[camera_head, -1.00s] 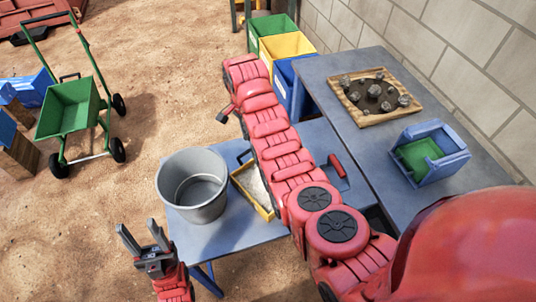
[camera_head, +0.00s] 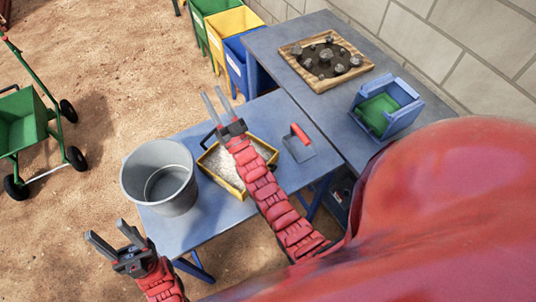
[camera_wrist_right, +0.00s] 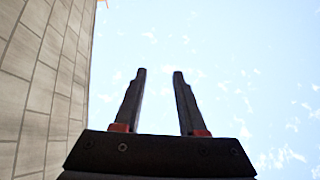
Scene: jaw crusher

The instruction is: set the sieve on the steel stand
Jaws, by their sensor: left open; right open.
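A yellow-framed tray (camera_head: 267,148) with dark side handles and a pale, grainy inside, which looks like the sieve, lies on the low blue-grey table. A round grey steel vessel (camera_head: 150,196) with an open top and an inner ring stands left of it; I cannot tell whether this is the steel stand. My right gripper (camera_head: 216,95) is open and empty, above the tray's far side, and its forearm hides part of the tray. In the right wrist view its two fingers (camera_wrist_right: 158,100) are apart against the sky. My left gripper (camera_head: 107,230) is open and empty, left of the table's front.
A red-handled scraper (camera_head: 299,150) lies right of the tray. A higher table (camera_head: 290,50) carries a wooden tray with rocks (camera_head: 290,48) and a blue-green box (camera_head: 388,105). Coloured bins (camera_head: 215,32) stand behind; a green cart (camera_head: 18,125) stands left on open sand.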

